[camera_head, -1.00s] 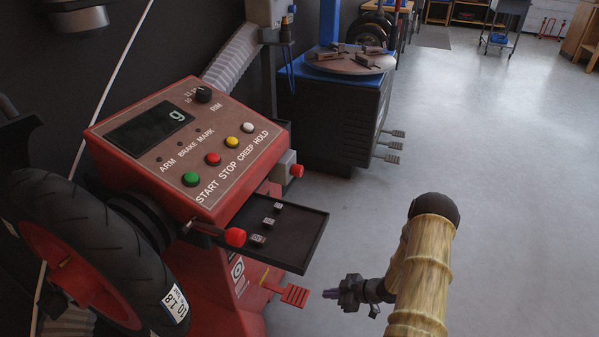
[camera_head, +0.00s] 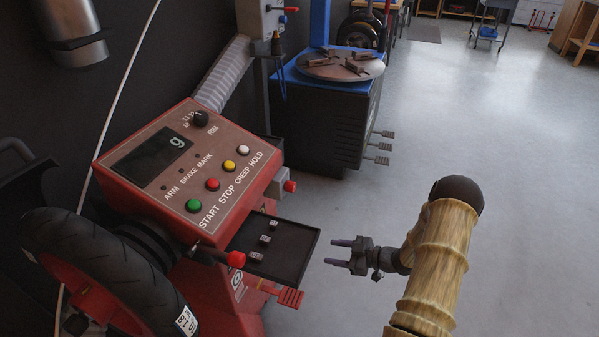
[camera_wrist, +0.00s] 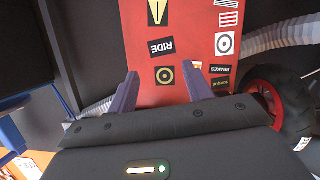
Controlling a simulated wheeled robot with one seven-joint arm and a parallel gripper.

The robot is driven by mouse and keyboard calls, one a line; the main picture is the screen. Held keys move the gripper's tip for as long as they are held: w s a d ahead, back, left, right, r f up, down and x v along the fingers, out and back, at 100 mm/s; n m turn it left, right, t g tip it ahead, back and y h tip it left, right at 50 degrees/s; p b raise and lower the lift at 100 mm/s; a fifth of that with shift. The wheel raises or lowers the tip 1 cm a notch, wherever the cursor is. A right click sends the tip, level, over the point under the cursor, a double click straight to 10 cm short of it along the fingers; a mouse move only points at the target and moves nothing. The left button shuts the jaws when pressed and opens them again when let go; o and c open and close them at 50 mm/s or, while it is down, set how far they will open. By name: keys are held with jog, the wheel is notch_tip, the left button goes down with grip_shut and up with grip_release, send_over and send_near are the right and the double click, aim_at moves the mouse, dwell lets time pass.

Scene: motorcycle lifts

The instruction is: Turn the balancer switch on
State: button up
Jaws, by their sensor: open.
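The red balancer (camera_head: 150,200) stands at left in the head view. Its sloped panel (camera_head: 205,185) has a lit display, a knob and green, red, yellow and white buttons. A grey box with a red knob (camera_head: 289,186), perhaps the switch, sits on its right side. My gripper (camera_head: 333,252) is open and empty, right of the balancer's black tray and apart from it, pointing left. In the wrist view my gripper (camera_wrist: 160,78) has its fingers spread before the balancer's red, stickered body (camera_wrist: 170,30). The switch cannot be made out there.
The black tray (camera_head: 290,262) holds small weights and juts toward my gripper. A pedal (camera_head: 290,297) is below it. A tyre (camera_head: 95,250) is mounted at left. A tyre changer (camera_head: 325,120) stands behind. The floor (camera_head: 450,130) at right is clear.

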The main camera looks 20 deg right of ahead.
jog(key=d+r+n+y+p, duration=0.1)
jog(key=r+p, duration=0.3)
jog(key=r, duration=0.6)
jog(key=s+d+r+n+t+y+p, duration=0.1)
jog(key=d+r+y+p, duration=0.1)
jog(key=r, duration=0.9)
jog(key=shift+d+p, duration=0.85)
jog(key=shift+p, duration=0.05)
jog(key=shift+a+f, duration=0.1)
jog(key=shift+a, duration=0.05)
jog(key=b, duration=0.3)
send_near(294, 187)
jog(key=x, duration=0.8)
jog(key=shift+w+a+f, duration=0.2)
jog(key=shift+w+f, duration=0.05)
jog(key=shift+w, duration=0.1)
jog(key=shift+p, duration=0.3)
jog(key=c, duration=1)
